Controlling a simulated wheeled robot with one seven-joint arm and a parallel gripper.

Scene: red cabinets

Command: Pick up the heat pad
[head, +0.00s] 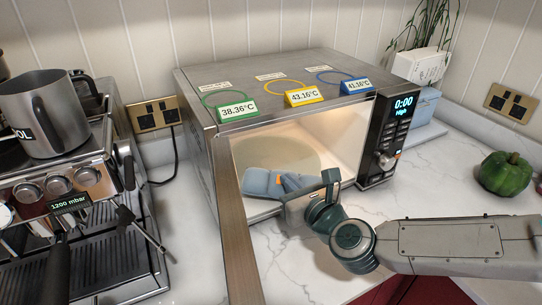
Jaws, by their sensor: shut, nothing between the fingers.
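The heat pad appears to be the blue-grey thing (259,182) lying inside the open microwave, at the front of the pale round plate (285,150). My gripper (290,184) comes in from the right through the microwave opening. Its fingers are shut and hold nothing. They are at the right end of the blue-grey thing and overlap it in view, so I cannot tell whether they touch it. A small orange patch shows there. My wrist hides part of the microwave's front edge.
The microwave (300,100) has its door (239,235) swung open toward me, left of my arm. Coloured rings and temperature signs sit on top. An espresso machine (70,200) with a steel jug (48,112) stands left. A green pepper (505,174) is at right on the white counter.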

